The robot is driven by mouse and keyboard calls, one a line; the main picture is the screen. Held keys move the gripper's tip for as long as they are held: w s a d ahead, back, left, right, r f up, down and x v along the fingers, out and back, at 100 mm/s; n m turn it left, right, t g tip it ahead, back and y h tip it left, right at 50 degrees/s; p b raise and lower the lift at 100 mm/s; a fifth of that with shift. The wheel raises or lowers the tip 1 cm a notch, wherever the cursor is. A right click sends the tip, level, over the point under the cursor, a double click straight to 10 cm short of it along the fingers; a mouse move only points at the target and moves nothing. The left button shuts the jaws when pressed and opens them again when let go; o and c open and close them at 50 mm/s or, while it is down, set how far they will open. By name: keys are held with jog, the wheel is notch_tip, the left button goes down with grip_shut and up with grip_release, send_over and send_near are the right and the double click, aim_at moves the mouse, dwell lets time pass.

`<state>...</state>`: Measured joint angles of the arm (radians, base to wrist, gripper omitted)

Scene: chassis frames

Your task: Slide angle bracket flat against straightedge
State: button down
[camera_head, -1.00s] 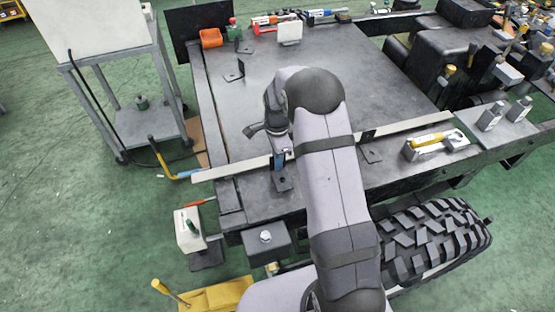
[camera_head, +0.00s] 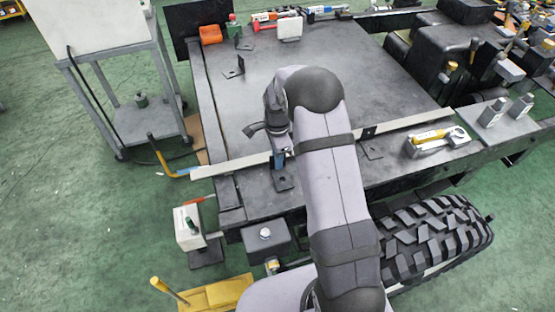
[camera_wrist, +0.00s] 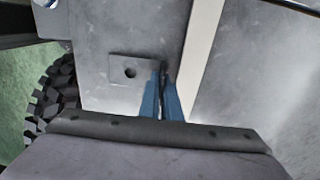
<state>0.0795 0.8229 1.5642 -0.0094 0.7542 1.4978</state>
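A dark angle bracket (camera_head: 284,184) lies with its flat leg on the metal table, on the near side of the long pale straightedge (camera_head: 228,168). In the wrist view its flat leg (camera_wrist: 126,70), with a round hole, is left of the fingers. Its thin upright leg stands between the blue fingertips. My gripper (camera_wrist: 162,98) is shut on this upright leg. The pale straightedge (camera_wrist: 203,50) runs just right of the fingers, and a narrow strip of table shows between. In the head view my gripper (camera_head: 279,160) is partly hidden by my arm.
Another bracket (camera_head: 371,150) stands at the straightedge farther right. Two more brackets (camera_head: 235,70) (camera_head: 243,45) are at the back left. A yellow-handled tool (camera_head: 430,136) lies near the right end of the straightedge. The table's middle behind the straightedge is clear.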

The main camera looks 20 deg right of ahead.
jog(key=shift+f, duration=0.2)
dwell(0.3)
jog(key=c, duration=1.9)
grip_release()
jog(key=shift+r+p, duration=2.75)
jog(key=shift+r, duration=0.75)
